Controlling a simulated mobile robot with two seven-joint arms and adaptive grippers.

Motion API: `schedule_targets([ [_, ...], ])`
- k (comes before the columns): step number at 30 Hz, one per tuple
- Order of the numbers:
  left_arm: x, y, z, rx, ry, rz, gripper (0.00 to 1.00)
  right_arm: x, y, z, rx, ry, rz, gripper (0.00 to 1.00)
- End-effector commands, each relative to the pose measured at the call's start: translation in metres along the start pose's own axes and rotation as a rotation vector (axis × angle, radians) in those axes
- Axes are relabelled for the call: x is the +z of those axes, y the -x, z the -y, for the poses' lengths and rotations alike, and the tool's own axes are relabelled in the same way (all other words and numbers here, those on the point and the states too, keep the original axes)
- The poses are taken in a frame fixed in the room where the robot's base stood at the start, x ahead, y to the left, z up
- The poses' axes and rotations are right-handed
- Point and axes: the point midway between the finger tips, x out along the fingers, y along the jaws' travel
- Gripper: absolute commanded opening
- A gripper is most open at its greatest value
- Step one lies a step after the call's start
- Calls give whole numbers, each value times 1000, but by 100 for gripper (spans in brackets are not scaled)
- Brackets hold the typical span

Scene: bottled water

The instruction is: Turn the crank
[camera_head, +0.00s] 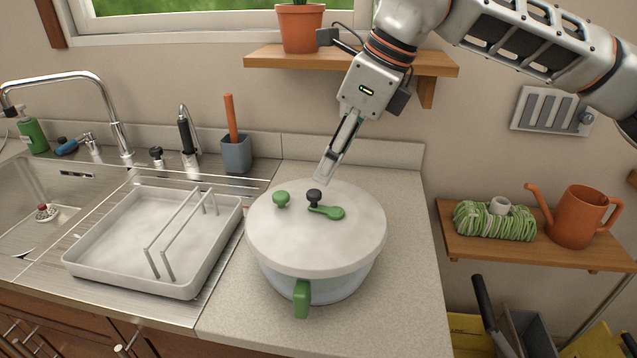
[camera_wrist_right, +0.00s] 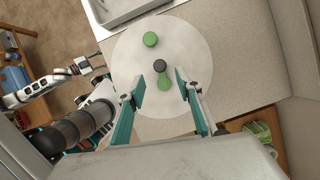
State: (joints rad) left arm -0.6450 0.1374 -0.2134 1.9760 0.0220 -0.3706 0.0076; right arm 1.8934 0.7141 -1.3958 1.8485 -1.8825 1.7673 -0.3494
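A salad spinner with a white round lid (camera_head: 350,245) and clear bowl stands on the counter, a green handle (camera_head: 301,299) at its front. On the lid are a green knob (camera_head: 281,199) and a green crank (camera_head: 329,212) with a black knob (camera_head: 314,196). My right gripper (camera_head: 324,180) points down above the lid, close behind the black knob. In the wrist view the right gripper (camera_wrist_right: 160,88) is open and empty. The crank (camera_wrist_right: 164,82) shows between and beyond its fingers, with no visible contact. My left gripper (camera_wrist_right: 97,68) shows small at the wrist view's left; its state is unclear.
A grey dish tray (camera_head: 90,265) with a wire rack lies left of the spinner, beside the sink (camera_head: 30,200). A shelf (camera_head: 540,250) with an orange watering can (camera_head: 580,216) is at the right. The counter right of the spinner (camera_head: 410,230) is clear.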

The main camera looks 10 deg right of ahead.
Motion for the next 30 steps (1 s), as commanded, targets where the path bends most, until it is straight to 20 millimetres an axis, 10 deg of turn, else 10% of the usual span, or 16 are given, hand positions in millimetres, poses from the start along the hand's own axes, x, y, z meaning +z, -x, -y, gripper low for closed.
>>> schedule_targets([
  [9, 6, -1, 0, -1, -4, 8, 40, 0, -47, 0, 3, -1, -1, 35],
  [22, 6, -1, 2, -3, -7, 8, 40, 0, -57, 0, 2, -2, 0, 35],
  [26, 6, -2, 2, -3, -7, 8, 40, 0, -57, 0, 2, -2, 0, 4],
  [30, 6, -2, 2, -4, -7, 8, 40, 0, -57, 0, 2, -2, 0, 0],
])
